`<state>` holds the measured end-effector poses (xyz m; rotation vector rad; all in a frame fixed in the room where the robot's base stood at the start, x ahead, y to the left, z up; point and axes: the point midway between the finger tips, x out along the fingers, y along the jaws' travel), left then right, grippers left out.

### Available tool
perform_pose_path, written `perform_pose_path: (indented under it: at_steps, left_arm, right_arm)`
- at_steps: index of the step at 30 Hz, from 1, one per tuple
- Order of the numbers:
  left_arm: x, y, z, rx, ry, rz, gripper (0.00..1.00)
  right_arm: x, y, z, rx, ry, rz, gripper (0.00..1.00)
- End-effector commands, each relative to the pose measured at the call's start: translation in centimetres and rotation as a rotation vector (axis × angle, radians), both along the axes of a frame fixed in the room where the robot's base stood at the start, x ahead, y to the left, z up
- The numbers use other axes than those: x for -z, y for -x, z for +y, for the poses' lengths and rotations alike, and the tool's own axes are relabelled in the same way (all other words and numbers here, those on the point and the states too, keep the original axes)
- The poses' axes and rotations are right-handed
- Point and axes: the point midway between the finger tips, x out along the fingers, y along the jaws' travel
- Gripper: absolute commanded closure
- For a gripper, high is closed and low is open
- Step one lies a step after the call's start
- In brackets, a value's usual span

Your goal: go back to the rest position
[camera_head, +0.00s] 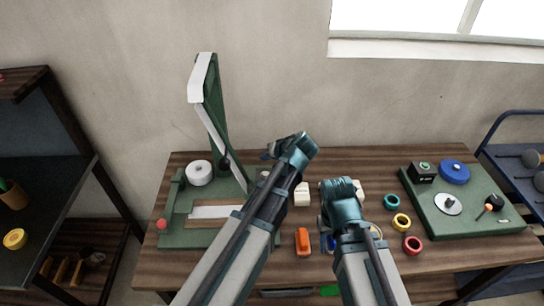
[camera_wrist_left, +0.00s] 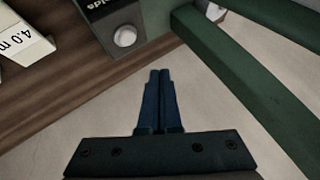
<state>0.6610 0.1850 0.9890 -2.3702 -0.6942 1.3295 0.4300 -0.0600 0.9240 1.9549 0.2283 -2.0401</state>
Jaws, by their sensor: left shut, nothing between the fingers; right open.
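My left gripper (camera_head: 268,155) is raised over the back middle of the table, just right of the green stand. In the left wrist view its two dark blue fingers (camera_wrist_left: 160,75) are together with nothing between them. My right gripper (camera_head: 324,222) is low over the middle of the table, right of the left arm. It is open, but its own wrist hides most of it, so what lies between its fingers cannot be seen.
The wooden table (camera_head: 390,262) carries a green stand (camera_head: 215,110) with a white spool (camera_head: 199,173), an orange item (camera_head: 303,241), cream blocks (camera_head: 302,194) and coloured rings (camera_head: 401,221). A green board (camera_head: 470,221) holds several parts at right. A dark shelf (camera_head: 50,160) stands left.

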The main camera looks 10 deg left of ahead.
Motion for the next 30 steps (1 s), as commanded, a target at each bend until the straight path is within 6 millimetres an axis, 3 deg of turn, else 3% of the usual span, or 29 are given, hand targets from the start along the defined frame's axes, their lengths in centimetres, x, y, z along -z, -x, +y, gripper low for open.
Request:
perform_pose_path:
  at_steps: [5, 8, 15, 18, 21, 25, 30]
  left_arm:
    - [0.1, 0.3, -0.1, 0.002, 0.005, 0.008, 1.00]
    - [1.2, 2.7, -1.3, 0.023, 0.042, 0.070, 1.00]
    - [5.2, 14.2, -7.5, 0.184, 0.239, 0.406, 1.00]
    - [6.0, 18.3, -9.7, 0.266, 0.313, 0.527, 1.00]
    - [6.4, 21.2, -11.3, 0.332, 0.368, 0.611, 1.00]
    - [6.5, 23.0, -12.4, 0.376, 0.404, 0.664, 1.00]
    - [6.5, 23.2, -12.6, 0.385, 0.409, 0.674, 1.00]
  right_arm:
    - [0.0, 0.0, 0.0, 0.000, 0.000, 0.000, 0.50]
    - [0.0, 0.0, 0.0, 0.000, 0.000, 0.000, 0.50]
    - [0.0, 0.0, 0.0, 0.000, 0.000, 0.000, 0.50]
    - [0.0, 0.0, 0.0, 0.000, 0.000, 0.000, 0.50]
    - [0.0, 0.0, 0.0, 0.000, 0.000, 0.000, 0.50]
    - [0.0, 0.0, 0.0, 0.000, 0.000, 0.000, 0.50]
    - [0.0, 0.0, 0.0, 0.000, 0.000, 0.000, 0.50]
